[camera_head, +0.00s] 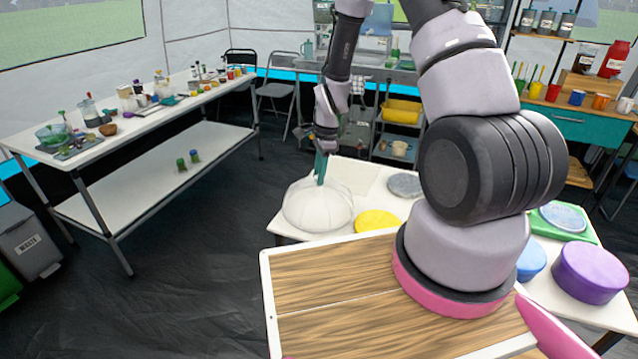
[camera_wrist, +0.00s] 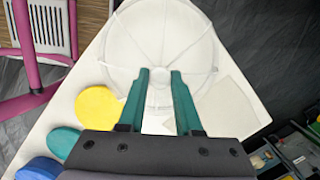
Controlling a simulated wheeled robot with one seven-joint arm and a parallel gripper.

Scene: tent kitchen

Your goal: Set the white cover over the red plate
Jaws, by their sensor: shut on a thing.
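The white cover (camera_head: 318,211) is a ribbed, see-through-looking dome at the left end of the white table. It fills the top of the wrist view (camera_wrist: 190,50). My gripper (camera_head: 321,180) points down at the top of the cover. Its green fingers (camera_wrist: 160,75) are shut on the cover's top knob. I cannot tell whether the rim touches the table or hangs just above it. No red plate shows in either view; my arm and the cover hide parts of the table.
On the white table (camera_head: 285,229) lie a yellow disc (camera_head: 377,221), a grey round lid (camera_head: 405,185), a blue round thing (camera_head: 531,260) and a purple round box (camera_head: 590,273). A green tray (camera_head: 584,229) is at the right. A long cluttered table (camera_head: 150,110) stands left, with open floor between.

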